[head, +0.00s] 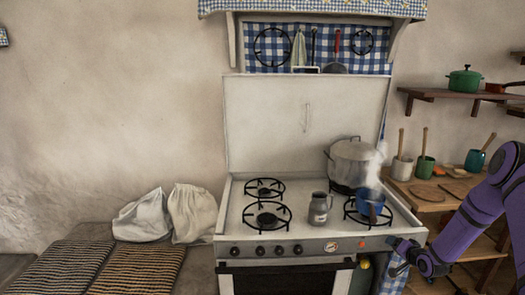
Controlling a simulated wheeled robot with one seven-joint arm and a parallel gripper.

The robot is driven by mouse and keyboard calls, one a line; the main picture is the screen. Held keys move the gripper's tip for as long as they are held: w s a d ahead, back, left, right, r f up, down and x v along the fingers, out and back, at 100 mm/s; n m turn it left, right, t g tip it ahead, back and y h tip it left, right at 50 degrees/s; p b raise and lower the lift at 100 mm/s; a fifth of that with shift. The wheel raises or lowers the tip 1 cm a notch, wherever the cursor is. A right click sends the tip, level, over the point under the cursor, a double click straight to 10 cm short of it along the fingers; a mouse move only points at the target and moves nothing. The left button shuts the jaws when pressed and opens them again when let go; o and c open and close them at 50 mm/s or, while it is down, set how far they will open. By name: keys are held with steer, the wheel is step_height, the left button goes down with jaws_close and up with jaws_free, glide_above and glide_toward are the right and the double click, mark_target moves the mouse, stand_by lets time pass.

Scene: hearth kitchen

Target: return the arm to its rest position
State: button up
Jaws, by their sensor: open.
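My purple arm (472,222) reaches in from the right edge in the head view. My gripper (396,256) is at its lower left end, just in front of the stove's front right corner. The gripper is small in the picture; it looks open and nothing shows between its fingers. I cannot tell whether it touches the stove (231,215).
A blue pot (369,203) sits on the front right burner, with steam above. A large lidded pot (350,166) stands behind it. A grey jug (318,210) stands mid-stove. A wooden shelf unit (425,201) with utensil cups is behind my arm. Cloth sacks (192,212) lie left.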

steer(key=a+r+n+g+h, duration=0.1)
steer(key=a+r+n, duration=0.1)
steer(key=r, duration=0.9)
steer(key=a+r+n+g+h, duration=0.1)
steer(key=a+r+g, duration=0.1)
steer(key=r, duration=0.9)
steer(key=s+a+r+n+g+h, duration=0.1)
steer(key=s+a+r, duration=0.2)
steer(key=s+r, duration=0.35)
steer(key=s+a+r, duration=0.3)
steer(key=r, duration=0.6)
steer(key=s+a+r+n+g, duration=0.1)
steer(key=s+a+r, duration=0.2)
steer(key=s, duration=0.9)
steer(key=s+a+r+n+g, duration=0.1)
steer(key=s+a+r, duration=0.3)
steer(key=s, duration=0.8)
steer(key=s+a+r+n+g+y, duration=0.1)
steer(key=s+a+r, duration=0.3)
steer(key=s, duration=0.8)
steer(key=shift+s+a+r+g, duration=0.25)
steer(key=shift+s+a+g, duration=0.15)
steer(key=shift+g, duration=0.1)
